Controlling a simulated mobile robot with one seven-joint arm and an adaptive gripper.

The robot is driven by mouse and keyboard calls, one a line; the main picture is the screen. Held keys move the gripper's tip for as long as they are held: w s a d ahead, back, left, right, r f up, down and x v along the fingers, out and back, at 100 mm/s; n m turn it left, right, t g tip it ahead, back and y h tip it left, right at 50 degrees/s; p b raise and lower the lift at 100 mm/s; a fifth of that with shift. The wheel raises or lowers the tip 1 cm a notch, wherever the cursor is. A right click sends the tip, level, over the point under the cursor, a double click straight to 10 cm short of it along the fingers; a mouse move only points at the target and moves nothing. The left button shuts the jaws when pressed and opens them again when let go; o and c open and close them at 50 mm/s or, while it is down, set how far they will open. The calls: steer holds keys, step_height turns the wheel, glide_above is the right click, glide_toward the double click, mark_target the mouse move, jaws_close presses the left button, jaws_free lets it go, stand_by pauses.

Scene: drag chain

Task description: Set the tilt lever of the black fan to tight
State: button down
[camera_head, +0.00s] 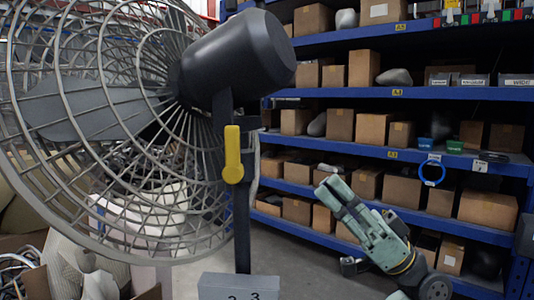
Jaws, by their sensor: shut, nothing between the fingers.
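The black fan has a dark motor housing (238,58) on a dark upright post, with a large round grey wire cage (100,185) to the left. Its yellow tilt lever (232,150) sits on the post just below the housing and hangs nearly vertical, with its rounded, wider end down. My gripper (328,189) is pale green and dark, to the lower right of the lever and clearly apart from it. Its fingers point up and to the left. They are together, with nothing held. The lever's far side is hidden.
Blue shelving (400,92) with several cardboard boxes fills the right and back. A grey block with numbers (238,288) shows at the bottom, in front of the post. Pale bags and clutter lie behind the cage at lower left. The space between lever and gripper looks clear.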

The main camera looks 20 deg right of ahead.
mark_target(240, 131)
steer(key=w+a+f+p+x, duration=0.1)
steer(key=p+x, duration=0.3)
steer(key=x, duration=0.8)
steer(key=shift+a+f+t, duration=0.25)
steer(key=shift+a+t, duration=0.05)
steer(key=shift+a, duration=0.35)
steer(key=shift+w+a+r+g+h, duration=0.1)
steer(key=shift+a+r+g+h, duration=0.15)
steer(key=shift+r+g+h, duration=0.45)
steer(key=shift+w+a+f+h, duration=0.15)
steer(key=shift+a+h, duration=0.2)
steer(key=shift+h, duration=0.45)
